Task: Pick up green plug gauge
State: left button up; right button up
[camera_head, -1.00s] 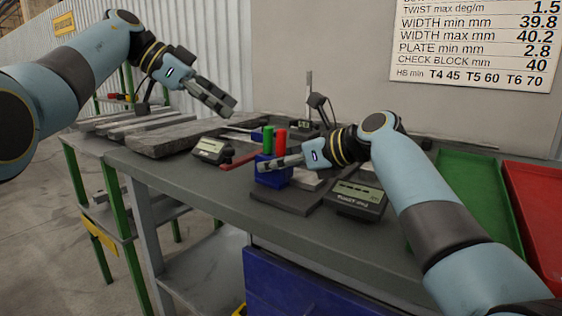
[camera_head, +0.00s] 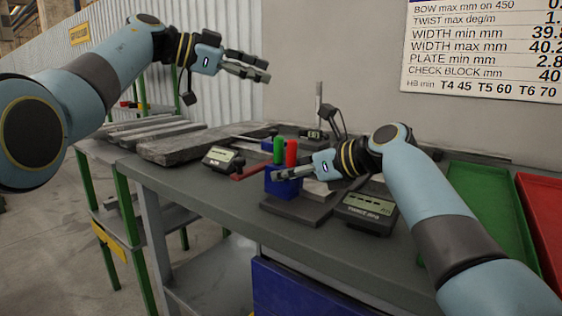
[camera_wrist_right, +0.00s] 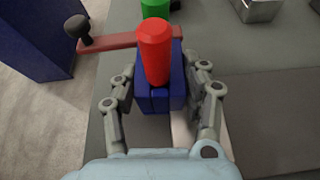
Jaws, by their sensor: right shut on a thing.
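The green plug gauge (camera_head: 279,149) stands upright in a blue block (camera_head: 283,188) on the bench, left of a red plug gauge (camera_head: 291,152). In the right wrist view the green gauge (camera_wrist_right: 155,9) is at the top, partly hidden behind the red gauge (camera_wrist_right: 154,55). My right gripper (camera_head: 278,175) is shut on the blue block, its fingers on either side of the block (camera_wrist_right: 160,92) in the wrist view. My left gripper (camera_head: 268,71) is open and empty, raised high above the back of the bench, up and left of the green gauge.
A digital readout (camera_head: 222,159) stands left of the block and another (camera_head: 366,212) to its right. Grey stone slabs (camera_head: 190,146) lie at the left. Green (camera_head: 490,205) and red (camera_head: 545,215) trays are at the right.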

pick_arm(q)
jog(key=w+a+r+n+t+h, duration=0.1)
jog(key=w+r+n+t, duration=0.15)
jog(key=r+t, duration=0.5)
jog(key=w+a+r+n+t, duration=0.15)
jog(key=w+r+t, duration=0.3)
jog(key=r, duration=0.65)
jog(key=w+a+r+n+t+y, duration=0.2)
jog(key=a+n+t+y, duration=0.3)
jog(key=a+n+y, duration=0.95)
jog(key=m+g+h, duration=0.3)
jog(key=m+g, duration=0.5)
jog(key=g, duration=1.1)
send_near(276, 140)
jog(key=shift+y, duration=0.25)
jog(key=x, duration=0.5)
jog(key=shift+d+f, duration=0.1)
jog(key=shift+d, duration=0.25)
jog(key=shift+x, duration=2.8)
jog(key=shift+w+a, duration=0.1)
grip_shut()
